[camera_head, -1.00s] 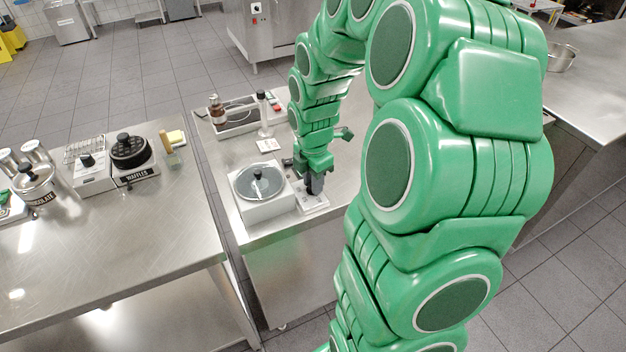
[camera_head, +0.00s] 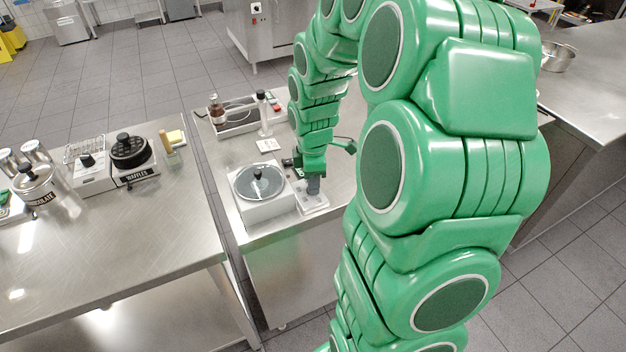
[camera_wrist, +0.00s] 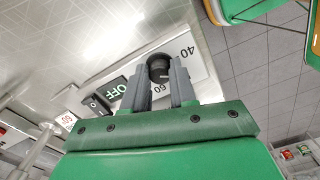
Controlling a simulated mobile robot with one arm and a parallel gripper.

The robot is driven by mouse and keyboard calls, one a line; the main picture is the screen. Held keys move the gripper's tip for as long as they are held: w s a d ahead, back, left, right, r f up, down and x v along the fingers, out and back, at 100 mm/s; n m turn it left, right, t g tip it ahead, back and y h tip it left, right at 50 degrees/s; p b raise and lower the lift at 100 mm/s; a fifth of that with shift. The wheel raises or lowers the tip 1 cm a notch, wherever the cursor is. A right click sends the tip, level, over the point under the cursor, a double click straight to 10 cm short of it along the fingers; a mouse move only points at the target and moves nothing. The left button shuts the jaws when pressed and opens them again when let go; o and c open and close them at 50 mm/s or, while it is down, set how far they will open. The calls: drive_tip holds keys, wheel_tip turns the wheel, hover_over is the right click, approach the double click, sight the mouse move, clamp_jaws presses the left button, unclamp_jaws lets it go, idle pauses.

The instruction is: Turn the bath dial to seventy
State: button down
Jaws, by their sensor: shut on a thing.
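The bath (camera_head: 262,208) is a white box with a round lidded pot on top, on the steel table in the head view. Its dial panel (camera_head: 320,207) sits at its right side. My gripper (camera_head: 313,188) points down onto that panel. In the wrist view the black round dial (camera_wrist: 159,66) is between the two grey fingertips of my gripper (camera_wrist: 160,78), which are shut on it. The label plate (camera_wrist: 199,68) beside it reads 40, and a partly covered number looks like 60. I cannot tell the dial's exact pointed value.
A small white card (camera_head: 268,145) lies behind the bath. A tray with bottles (camera_head: 232,117) stands at the table's back. A second table on the left holds a waffle maker (camera_head: 131,153) and a chocolate pot (camera_head: 36,184).

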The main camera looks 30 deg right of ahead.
drive_tip(key=m, duration=1.4)
drive_tip(key=shift+m, duration=0.4)
drive_tip(key=m, duration=1.3)
drive_tip(key=shift+m, duration=0.3)
drive_tip(key=c, duration=0.9)
unclamp_jaws()
